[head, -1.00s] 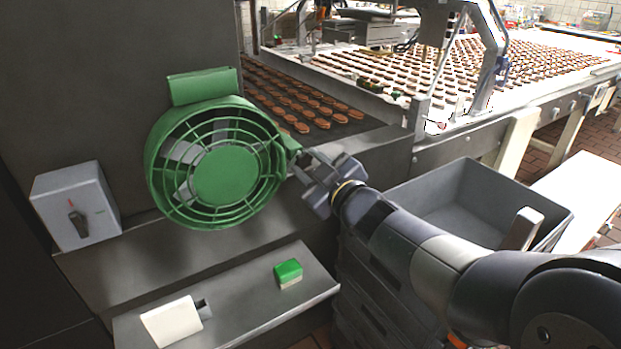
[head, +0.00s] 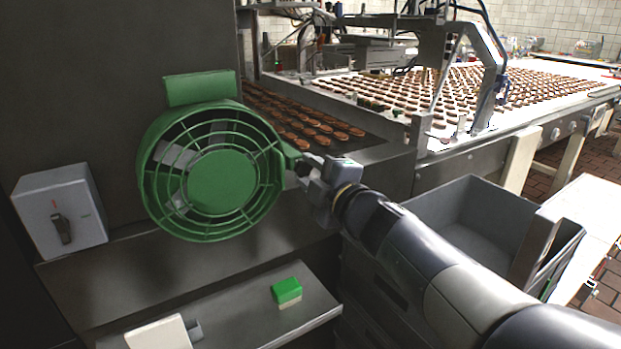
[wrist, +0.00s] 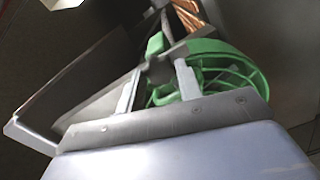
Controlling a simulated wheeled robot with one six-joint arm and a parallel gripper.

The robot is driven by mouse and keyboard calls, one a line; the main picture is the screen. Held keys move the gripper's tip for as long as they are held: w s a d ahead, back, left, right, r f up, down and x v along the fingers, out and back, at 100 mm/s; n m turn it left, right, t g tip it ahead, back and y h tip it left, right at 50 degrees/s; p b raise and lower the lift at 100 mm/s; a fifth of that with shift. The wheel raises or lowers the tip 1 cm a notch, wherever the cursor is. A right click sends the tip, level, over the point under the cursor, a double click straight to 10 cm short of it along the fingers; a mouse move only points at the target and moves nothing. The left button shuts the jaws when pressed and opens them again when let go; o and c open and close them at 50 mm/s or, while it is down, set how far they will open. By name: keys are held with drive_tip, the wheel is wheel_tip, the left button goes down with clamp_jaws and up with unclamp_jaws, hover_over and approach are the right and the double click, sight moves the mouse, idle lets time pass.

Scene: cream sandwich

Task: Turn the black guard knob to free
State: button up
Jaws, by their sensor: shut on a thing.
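The green round guard (head: 222,178) with its spoked cage stands on the dark machine wall at the left. A green lug (head: 290,153) sticks out from its right edge. My gripper (head: 300,168) reaches in from the right, with its fingertips at this lug. The gripper is shut on the small black guard knob there, which the fingers mostly hide. In the wrist view the two pale fingers of my gripper (wrist: 157,82) stand at either side of the lug, in front of the green guard (wrist: 225,75). The knob's exact angle cannot be told.
A grey switch box (head: 85,205) with a black rotary handle is on the wall at the left. A lower shelf (head: 240,318) carries a green-and-white block (head: 287,290) and a white piece (head: 158,334). A grey crate (head: 465,225) stands behind my arm. Biscuits lie on the conveyor.

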drive_tip(key=shift+n, duration=0.3)
drive_tip(key=o, duration=0.7)
drive_tip(key=p+v, duration=0.2)
drive_tip(key=v, duration=0.9)
drive_tip(key=shift+w+f, duration=0.1)
